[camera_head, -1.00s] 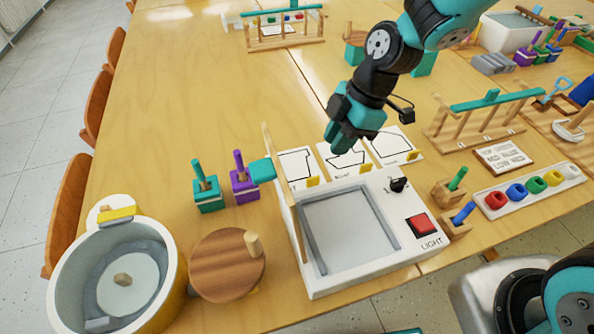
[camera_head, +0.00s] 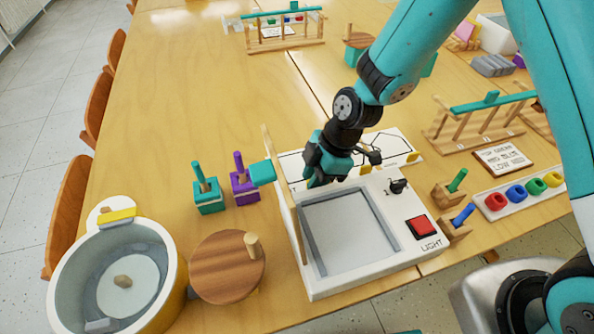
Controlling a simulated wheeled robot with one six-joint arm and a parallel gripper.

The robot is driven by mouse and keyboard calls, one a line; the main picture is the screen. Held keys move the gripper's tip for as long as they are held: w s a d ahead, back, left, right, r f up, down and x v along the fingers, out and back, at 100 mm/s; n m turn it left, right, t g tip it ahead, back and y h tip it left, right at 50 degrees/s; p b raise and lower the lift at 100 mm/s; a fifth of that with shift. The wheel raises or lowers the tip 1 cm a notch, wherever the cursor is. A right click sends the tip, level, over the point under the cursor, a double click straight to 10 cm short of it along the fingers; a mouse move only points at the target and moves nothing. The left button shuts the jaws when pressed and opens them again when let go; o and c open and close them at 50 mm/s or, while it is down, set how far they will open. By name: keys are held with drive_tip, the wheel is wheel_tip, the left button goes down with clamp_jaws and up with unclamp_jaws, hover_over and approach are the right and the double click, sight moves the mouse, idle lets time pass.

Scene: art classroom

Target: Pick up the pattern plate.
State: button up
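Pattern plates, white with black outlines and yellow tabs, lie in a row on the table behind the white light box. The left plate (camera_head: 289,162) is partly hidden by my gripper. The right plate (camera_head: 398,143) shows its outline and tab; the middle plate is mostly covered by my arm, with its yellow tab (camera_head: 365,170) showing. My gripper (camera_head: 315,181) points down at the back edge of the light box, over the left and middle plates. I cannot tell whether it touches a plate or whether its fingers are open.
The light box (camera_head: 408,258) has a red button, a black knob and an upright wooden frame with a teal block at its left. Teal (camera_head: 207,194) and purple (camera_head: 243,185) handled blocks stand left of it. A round wooden lid (camera_head: 225,270) and a tub (camera_head: 165,305) are farther left.

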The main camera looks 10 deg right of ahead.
clamp_jaws()
drive_tip(key=shift+r, duration=0.1)
wheel_tip(320, 180, up, 20)
drive_tip(key=p, duration=0.1)
